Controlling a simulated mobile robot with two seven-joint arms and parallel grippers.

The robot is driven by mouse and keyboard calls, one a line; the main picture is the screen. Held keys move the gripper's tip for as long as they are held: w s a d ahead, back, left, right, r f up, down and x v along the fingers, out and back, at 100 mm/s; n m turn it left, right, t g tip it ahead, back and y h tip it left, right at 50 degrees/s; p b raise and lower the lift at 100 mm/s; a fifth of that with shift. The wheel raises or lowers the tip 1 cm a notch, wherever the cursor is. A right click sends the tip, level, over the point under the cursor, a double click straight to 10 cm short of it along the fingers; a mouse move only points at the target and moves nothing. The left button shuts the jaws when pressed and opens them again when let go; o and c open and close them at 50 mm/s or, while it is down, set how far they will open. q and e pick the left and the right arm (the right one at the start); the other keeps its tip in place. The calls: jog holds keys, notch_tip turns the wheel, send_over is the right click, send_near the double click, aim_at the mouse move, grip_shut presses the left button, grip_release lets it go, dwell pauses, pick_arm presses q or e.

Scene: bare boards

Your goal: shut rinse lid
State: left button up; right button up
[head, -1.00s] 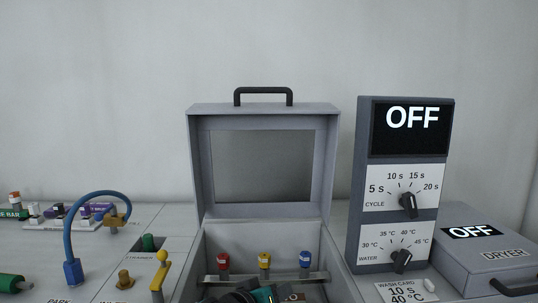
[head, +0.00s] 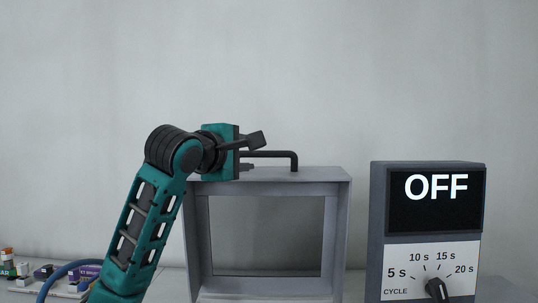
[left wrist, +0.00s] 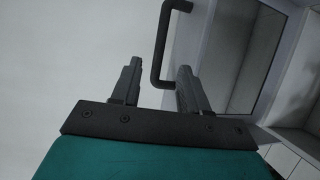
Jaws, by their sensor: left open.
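The rinse lid (head: 340,230) is a grey frame with a dark window, standing upright and open in the head view. Its black handle (head: 295,160) sits on the top edge. My left gripper (head: 252,152) is at the left part of the handle, with its teal arm rising from below. In the left wrist view, the jaws (left wrist: 158,78) are apart and the handle (left wrist: 161,40) reaches down between them, near the right finger. I cannot tell whether it touches that finger. The lid (left wrist: 225,60) is behind. My right gripper is out of view.
A control box (head: 378,230) reading OFF, with a cycle dial (head: 437,288), stands right of the lid. Small coloured items and a blue hose (head: 58,275) are at the lower left. The wall behind is bare.

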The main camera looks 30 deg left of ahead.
aim_at(265, 154)
pick_arm(q)
jog(key=w, duration=0.4)
jog(key=w+a+p, duration=0.1)
jog(key=w, duration=0.2)
jog(key=w+p, duration=0.1)
jog(key=w, duration=0.3)
jog(key=shift+w+a+f, duration=0.3)
jog(key=shift+a+f, duration=0.05)
jog(key=shift+a, duration=0.05)
grip_shut()
